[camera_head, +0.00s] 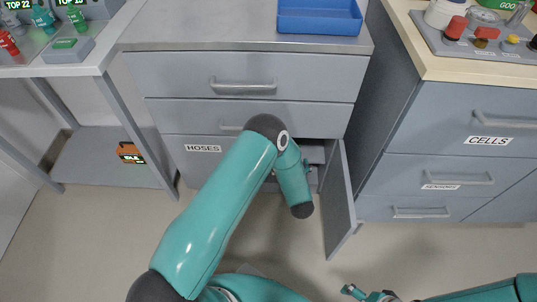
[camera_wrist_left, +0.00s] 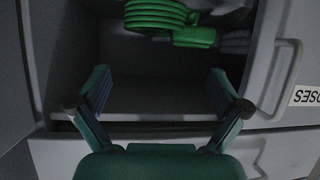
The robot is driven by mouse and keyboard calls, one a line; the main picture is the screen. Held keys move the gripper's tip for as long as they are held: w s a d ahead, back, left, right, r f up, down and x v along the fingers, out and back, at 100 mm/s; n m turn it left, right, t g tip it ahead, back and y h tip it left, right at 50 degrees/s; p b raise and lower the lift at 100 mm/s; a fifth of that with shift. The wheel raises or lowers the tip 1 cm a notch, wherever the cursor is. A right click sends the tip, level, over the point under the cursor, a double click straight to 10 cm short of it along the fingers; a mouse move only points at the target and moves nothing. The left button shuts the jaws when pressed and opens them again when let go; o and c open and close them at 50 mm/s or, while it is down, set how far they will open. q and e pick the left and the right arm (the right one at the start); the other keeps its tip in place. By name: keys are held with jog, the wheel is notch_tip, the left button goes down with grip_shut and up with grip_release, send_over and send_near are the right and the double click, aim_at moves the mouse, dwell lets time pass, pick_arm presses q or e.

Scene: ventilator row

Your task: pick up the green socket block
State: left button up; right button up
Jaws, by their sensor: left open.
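My left gripper (camera_wrist_left: 160,92) is open and empty at the mouth of a dark compartment in the left wrist view. Beyond its fingertips lies a green coiled hose (camera_wrist_left: 160,15) with a green block-like end (camera_wrist_left: 195,37); I cannot tell whether this end is a socket block. The fingers do not touch either. In the head view my left arm reaches to the open compartment and largely hides the gripper and the contents. My right gripper (camera_head: 352,291) is at the bottom edge, small and unclear.
An open cabinet door (camera_head: 340,200) stands right of the compartment. The HOSES front (camera_head: 203,160) is left of it, with drawers above. A blue tray (camera_head: 320,16) is on top. The CELLS cabinet (camera_head: 450,150) stands right. The floor in front is clear.

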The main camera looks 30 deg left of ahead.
pick_arm(q)
jog(key=w+a+f+y+b, duration=0.1)
jog(key=w+a+b, duration=0.1)
jog(key=a, duration=0.2)
jog(key=w+a+f+n+y+b, duration=0.1)
jog(key=w+a+f+y+b, duration=0.1)
jog(key=a+b, duration=0.1)
jog(key=w+a+f+n+y+b, duration=0.1)
jog(key=w+a+f+y+b, duration=0.1)
jog(key=a, duration=0.3)
jog(key=shift+w+f+b, duration=0.1)
jog(key=shift+w+b, duration=0.25)
jog(key=shift+b, duration=0.25)
jog(key=b+x, duration=0.1)
jog(key=x, duration=0.1)
jog(key=b+x, duration=0.1)
jog(key=x, duration=0.1)
jog(key=shift+a, duration=0.4)
jog(key=shift+w+a+b, duration=0.2)
jog(key=shift+a+b, duration=0.1)
jog(key=c, duration=1.3)
pick_arm(e)
notch_tip(320, 180, down, 13)
jog(key=shift+f, duration=0.15)
